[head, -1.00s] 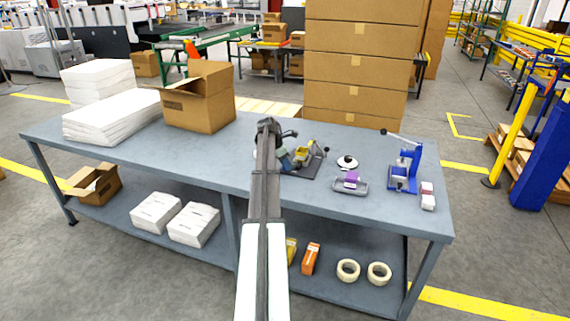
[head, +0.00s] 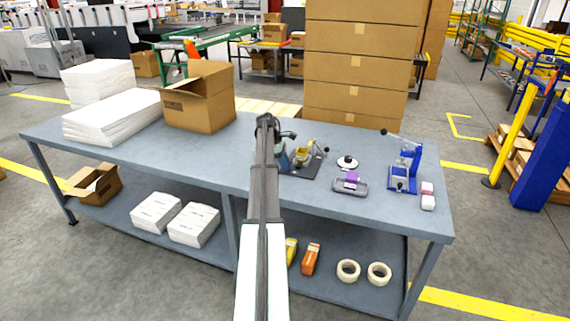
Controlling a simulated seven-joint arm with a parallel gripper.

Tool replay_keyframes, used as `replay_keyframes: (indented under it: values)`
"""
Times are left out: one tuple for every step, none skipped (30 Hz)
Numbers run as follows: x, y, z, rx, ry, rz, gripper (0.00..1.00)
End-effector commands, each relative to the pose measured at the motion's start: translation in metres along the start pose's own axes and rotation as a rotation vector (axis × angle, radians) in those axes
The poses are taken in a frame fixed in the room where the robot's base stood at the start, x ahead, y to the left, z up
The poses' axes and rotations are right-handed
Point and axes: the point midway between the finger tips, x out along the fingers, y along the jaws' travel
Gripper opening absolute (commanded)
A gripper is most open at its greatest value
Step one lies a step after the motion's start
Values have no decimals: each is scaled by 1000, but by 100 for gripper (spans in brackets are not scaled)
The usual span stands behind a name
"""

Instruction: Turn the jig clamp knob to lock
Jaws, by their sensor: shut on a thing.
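The jig (head: 301,169) has a dark base with a yellow part on top and a small upright at its right. It stands on the grey workbench (head: 230,160), near the middle. My gripper (head: 284,160) is at the left side of the jig, low over the bench and partly hidden behind my own arm. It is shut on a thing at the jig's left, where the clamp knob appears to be. The knob and the fingertips are too small and covered to make out.
Right of the jig are a round black-and-white item (head: 347,163), a grey tray with a purple block (head: 351,180), a blue press (head: 404,170) and small pink-white boxes (head: 427,196). An open carton (head: 200,100) and white stacks (head: 112,115) stand left. The bench front is clear.

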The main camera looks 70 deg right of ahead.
Motion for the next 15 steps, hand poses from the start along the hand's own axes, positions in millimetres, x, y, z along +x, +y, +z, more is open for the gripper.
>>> replay_keyframes:
  values:
    - [0, 3, -1, 40, 1, -17, 5]
    - [0, 3, -1, 66, 1, -28, 5]
    - [0, 3, -1, 101, 0, -43, 5]
    - [0, 3, -1, 127, 0, -53, 5]
    - [0, 4, 0, 153, 0, -64, 5]
    - [0, 4, 0, 189, 0, -79, 5]
    - [0, 4, 0, 214, 1, -90, 5]
    - [0, 4, 0, 240, 1, -101, 5]
    - [0, 4, 0, 275, 1, -116, 5]
    - [0, 4, 0, 301, 1, -126, 5]
    - [0, 4, 0, 326, 1, -136, 5]
    - [0, 4, 0, 359, 0, -150, 5]
    - [0, 5, 0, 383, 1, -159, 5]
    - [0, 5, 0, 406, 1, -169, 5]
    - [0, 5, 0, 436, 1, -182, 5]
